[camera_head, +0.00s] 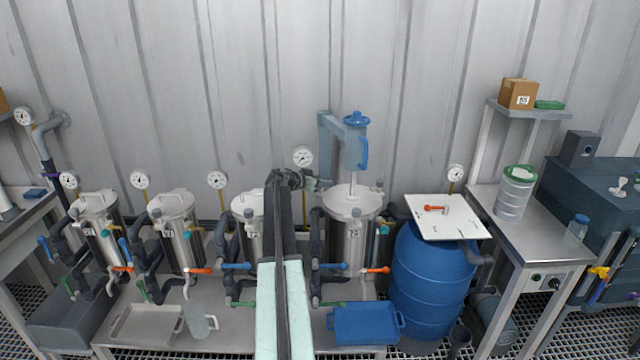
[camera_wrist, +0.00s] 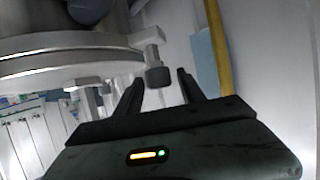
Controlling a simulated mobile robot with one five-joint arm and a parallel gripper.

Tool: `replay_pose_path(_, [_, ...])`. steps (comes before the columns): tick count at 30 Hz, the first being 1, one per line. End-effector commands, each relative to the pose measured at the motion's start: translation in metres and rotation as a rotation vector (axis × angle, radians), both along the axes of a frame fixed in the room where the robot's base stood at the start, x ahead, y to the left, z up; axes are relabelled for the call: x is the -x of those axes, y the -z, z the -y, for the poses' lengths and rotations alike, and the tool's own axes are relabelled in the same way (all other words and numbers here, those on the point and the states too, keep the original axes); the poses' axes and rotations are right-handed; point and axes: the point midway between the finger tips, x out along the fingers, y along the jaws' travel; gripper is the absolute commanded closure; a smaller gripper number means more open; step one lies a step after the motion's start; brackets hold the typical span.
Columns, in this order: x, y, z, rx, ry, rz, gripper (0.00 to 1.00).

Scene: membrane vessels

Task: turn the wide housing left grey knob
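The wide housing is the broad steel vessel (camera_head: 352,230) right of my arm, with a flanged lid. Its rim also shows at the left of the wrist view (camera_wrist: 60,68). A dark grey knob (camera_wrist: 158,77) hangs from a small metal clamp on that rim. My gripper (camera_wrist: 160,85) is open, with one finger to each side of the knob's line. The knob appears just beyond or between the fingertips; contact cannot be told. In the head view my gripper (camera_head: 311,184) is beside the left edge of the lid, and the knob is not clear there.
A pressure gauge (camera_head: 302,157) on a yellow pipe (camera_wrist: 218,45) stands close behind my gripper. A blue-handled device (camera_head: 355,145) rises above the housing. Narrower steel vessels (camera_head: 178,235) stand left; a blue barrel (camera_head: 430,285) stands right. A blue tray (camera_head: 365,325) lies in front.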

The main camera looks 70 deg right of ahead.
Motion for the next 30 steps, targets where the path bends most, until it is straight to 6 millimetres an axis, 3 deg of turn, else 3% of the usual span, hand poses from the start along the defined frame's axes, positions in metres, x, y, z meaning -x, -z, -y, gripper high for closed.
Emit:
replay_pose_path(1, [-0.0002,-0.0001,-0.0002,0.000,0.000,0.000,0.70])
replay_pose_path(4, [-0.0005,-0.0001,-0.0004,0.000,0.000,0.000,0.98])
replay_pose_path(5, [-0.0005,-0.0001,-0.0004,0.000,0.000,0.000,1.00])
replay_pose_path(10, [0.0011,0.0004,-0.0022,-0.002,-0.038,0.001,1.00])
replay_pose_path(21, [0.0000,0.0009,-0.0020,-0.003,-0.396,0.003,1.00])
replay_pose_path(30, [-0.0022,0.0004,-0.0014,-0.001,-0.428,0.000,1.00])
